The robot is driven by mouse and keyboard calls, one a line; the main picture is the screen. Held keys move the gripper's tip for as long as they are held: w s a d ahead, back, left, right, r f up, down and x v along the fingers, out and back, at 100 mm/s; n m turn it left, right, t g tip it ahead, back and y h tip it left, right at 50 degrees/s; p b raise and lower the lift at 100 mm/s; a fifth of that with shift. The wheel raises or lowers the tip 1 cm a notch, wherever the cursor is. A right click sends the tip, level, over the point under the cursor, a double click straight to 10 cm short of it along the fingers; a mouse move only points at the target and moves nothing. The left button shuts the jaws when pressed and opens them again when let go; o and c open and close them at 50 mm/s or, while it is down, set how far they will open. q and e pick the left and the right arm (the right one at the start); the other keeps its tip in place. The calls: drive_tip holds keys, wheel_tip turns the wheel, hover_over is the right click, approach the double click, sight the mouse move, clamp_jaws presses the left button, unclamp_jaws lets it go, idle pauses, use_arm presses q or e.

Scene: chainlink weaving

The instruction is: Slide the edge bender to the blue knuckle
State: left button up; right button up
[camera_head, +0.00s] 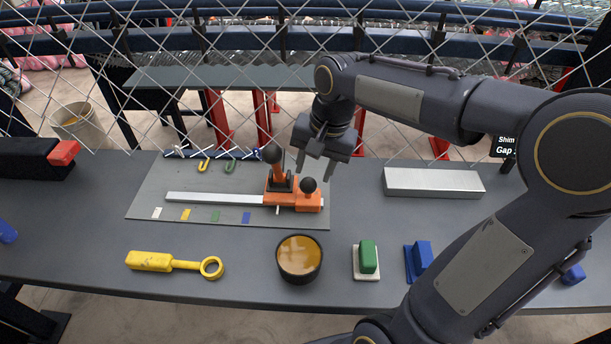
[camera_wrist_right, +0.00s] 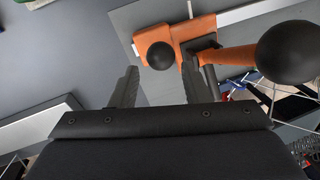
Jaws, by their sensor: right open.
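The orange edge bender (camera_head: 308,201) sits at the right end of a pale metal strip (camera_head: 215,198) on a grey plate (camera_head: 150,205). It has an upright lever with a black ball and a smaller black knob (camera_head: 308,185). A blue mark (camera_head: 246,217) lies on the plate in front of the strip, left of the bender; I cannot tell whether it is the blue knuckle. My right gripper (camera_head: 315,170) is open above the bender. In the right wrist view, the knob (camera_wrist_right: 161,56) shows between the open fingertips (camera_wrist_right: 160,66). My left gripper is out of view.
White, yellow and green marks line the plate left of the blue one. Yellow and green hooks (camera_head: 229,166) stand behind. A dark bowl (camera_head: 299,272), yellow ring tool (camera_head: 150,261), green block (camera_head: 368,257) and blue block (camera_head: 420,257) stand in front. A metal bar (camera_head: 433,182) lies right.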

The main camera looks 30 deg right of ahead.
sight(310, 179)
drive_tip(key=shift+w+a+f, duration=0.15)
drive_tip(key=shift+w+f, duration=0.05)
drive_tip(key=shift+f, duration=0.9)
drive_tip(key=shift+w+a+f, duration=0.15)
drive_tip(key=shift+f, duration=0.95)
drive_tip(key=shift+a, duration=0.1)
clamp_jaws()
